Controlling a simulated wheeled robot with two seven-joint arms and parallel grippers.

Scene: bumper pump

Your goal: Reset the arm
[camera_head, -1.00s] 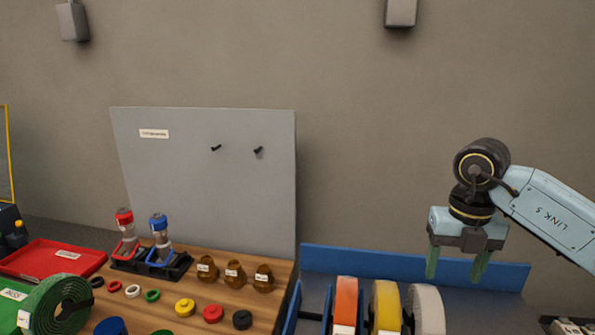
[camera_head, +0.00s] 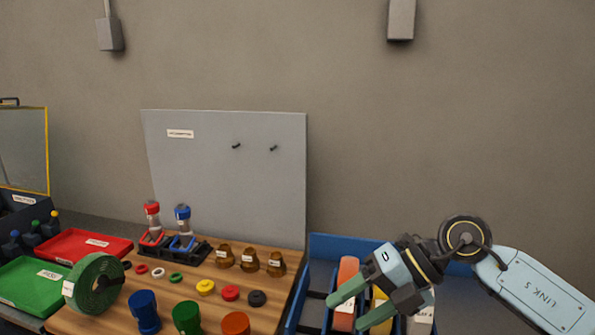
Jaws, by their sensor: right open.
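My right arm comes in from the right edge. Its gripper (camera_head: 348,312) is open and empty, tilted so that its green fingers point down and to the left. The fingers overlap the orange roll (camera_head: 348,272) and the yellow roll (camera_head: 380,296) in the picture; I cannot tell if they touch. Two pump bottles stand upright in a black rack on the wooden table (camera_head: 262,316), one with a red top (camera_head: 152,209) and one with a blue top (camera_head: 183,213). My left gripper is not in view.
A blue bin (camera_head: 335,246) holds the rolls at the right. Red (camera_head: 85,246) and green (camera_head: 35,285) trays lie at the left, beside a green coil (camera_head: 95,284). Several rings, brown pieces and coloured spools cover the table. A grey board (camera_head: 225,185) stands behind.

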